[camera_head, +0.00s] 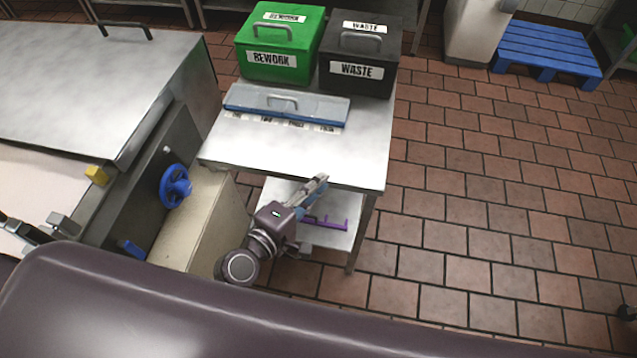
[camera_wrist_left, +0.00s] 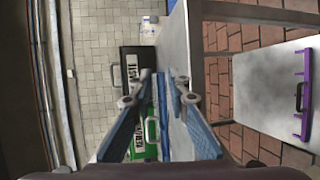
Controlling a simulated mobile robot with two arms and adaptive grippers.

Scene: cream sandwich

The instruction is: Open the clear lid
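The clear lid (camera_head: 312,104) lies closed over a shallow blue tray (camera_head: 240,108) on the steel table. Its raised handle (camera_head: 283,98) is at the middle of the back part. My left gripper (camera_head: 318,184) is at the table's front edge, to the front right of the lid and apart from it. In the left wrist view my left gripper (camera_wrist_left: 156,98) has its two blue-padded fingers spread, with nothing held between them. The lid's handle cannot be made out clearly there. My right gripper is not in view.
A green REWORK bin (camera_head: 280,45) and a black WASTE bin (camera_head: 360,52) stand behind the tray. The table's front half (camera_head: 300,150) is bare. A lower shelf holds a purple frame (camera_head: 325,222). A machine with a blue knob (camera_head: 175,186) stands left.

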